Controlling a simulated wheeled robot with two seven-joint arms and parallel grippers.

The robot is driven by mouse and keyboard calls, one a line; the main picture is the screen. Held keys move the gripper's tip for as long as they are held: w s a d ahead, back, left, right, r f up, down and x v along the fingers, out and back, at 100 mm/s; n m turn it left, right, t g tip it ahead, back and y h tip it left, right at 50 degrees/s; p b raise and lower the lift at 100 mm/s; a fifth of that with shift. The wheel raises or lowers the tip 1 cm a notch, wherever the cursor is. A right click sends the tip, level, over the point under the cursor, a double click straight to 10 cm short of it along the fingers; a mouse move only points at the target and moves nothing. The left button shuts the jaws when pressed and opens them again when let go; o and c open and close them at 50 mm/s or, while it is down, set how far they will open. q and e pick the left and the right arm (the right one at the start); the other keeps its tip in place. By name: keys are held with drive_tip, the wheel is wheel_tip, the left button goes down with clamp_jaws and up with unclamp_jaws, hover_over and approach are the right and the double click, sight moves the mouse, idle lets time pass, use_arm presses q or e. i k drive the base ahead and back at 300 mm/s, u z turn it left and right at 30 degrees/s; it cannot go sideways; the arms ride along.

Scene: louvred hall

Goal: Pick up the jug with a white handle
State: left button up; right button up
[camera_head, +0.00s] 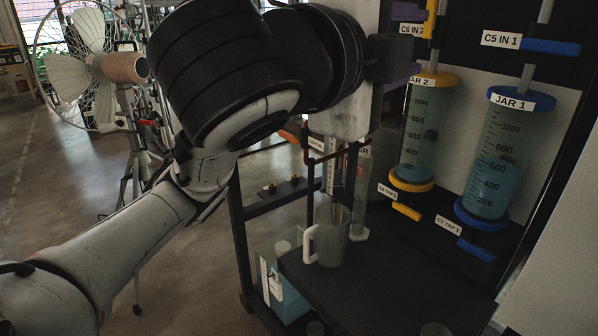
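A clear jug with a white handle (310,244) stands upright on the dark bench top (390,285), its handle facing left. My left arm comes in from the left and bends over the bench. My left gripper (325,215) points down just above the jug, with two thin dark fingers set apart. The fingertips are close to the jug's rim and handle; whether they touch is too dark to tell. The gripper appears open, with nothing held. My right gripper is not in view.
Another container with a white handle and blue liquid (289,301) is lower, left of the bench. Jar 1 (495,165) and Jar 2 (416,135), with taps, hang on the right. A fan (95,65) stands at the back left.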

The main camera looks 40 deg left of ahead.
sight(331, 229)
drive_tip(key=u, duration=0.95)
